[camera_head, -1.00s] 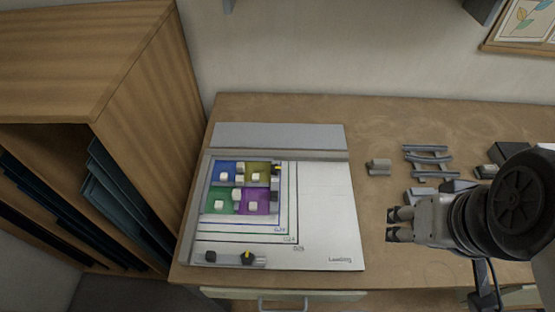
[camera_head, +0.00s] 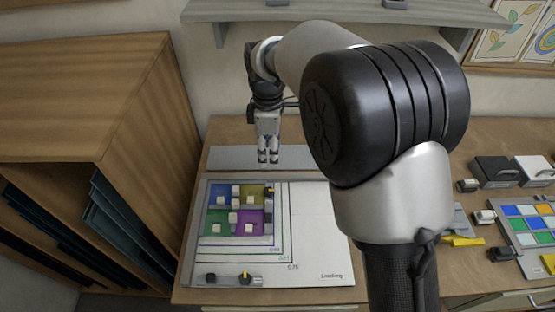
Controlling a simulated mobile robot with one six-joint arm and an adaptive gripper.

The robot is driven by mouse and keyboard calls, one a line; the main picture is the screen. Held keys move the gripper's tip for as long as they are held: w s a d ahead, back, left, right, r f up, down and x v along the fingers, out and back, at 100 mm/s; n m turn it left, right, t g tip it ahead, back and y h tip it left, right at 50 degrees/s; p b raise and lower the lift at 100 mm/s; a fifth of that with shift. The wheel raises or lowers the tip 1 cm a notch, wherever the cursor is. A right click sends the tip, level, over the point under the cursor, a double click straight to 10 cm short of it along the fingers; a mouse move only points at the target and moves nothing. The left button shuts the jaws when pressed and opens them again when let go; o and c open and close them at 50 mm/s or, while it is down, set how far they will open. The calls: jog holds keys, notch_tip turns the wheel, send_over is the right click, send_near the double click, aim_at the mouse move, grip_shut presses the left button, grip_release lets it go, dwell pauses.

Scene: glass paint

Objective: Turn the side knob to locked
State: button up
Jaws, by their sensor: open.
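A white board (camera_head: 320,240) lies on the workbench with a square of blue, yellow, green and purple panes at its left. A small dark knob with a yellow mark (camera_head: 269,191) sits at the right edge of the panes. Another dark knob with a yellow pointer (camera_head: 246,278) sits on a grey bar along the board's front edge. Which way either pointer is set is too small to read surely. My gripper (camera_head: 268,158) points down above the grey strip behind the board, fingers open and empty. It is behind the side knob and apart from it.
Small white blocks (camera_head: 222,201) stand on the panes. A wooden cabinet (camera_head: 90,95) with dark folders rises at the left. A grey shelf (camera_head: 345,12) overhangs at the back. A tray of coloured tiles (camera_head: 525,225) and dark cases stand at the right.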

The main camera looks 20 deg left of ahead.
aim_at(270, 190)
notch_tip(270, 190, down, 18)
jog(key=b, duration=0.3)
jog(key=shift+a+r, duration=0.1)
jog(key=shift+a, duration=0.05)
jog(key=c, duration=1.1)
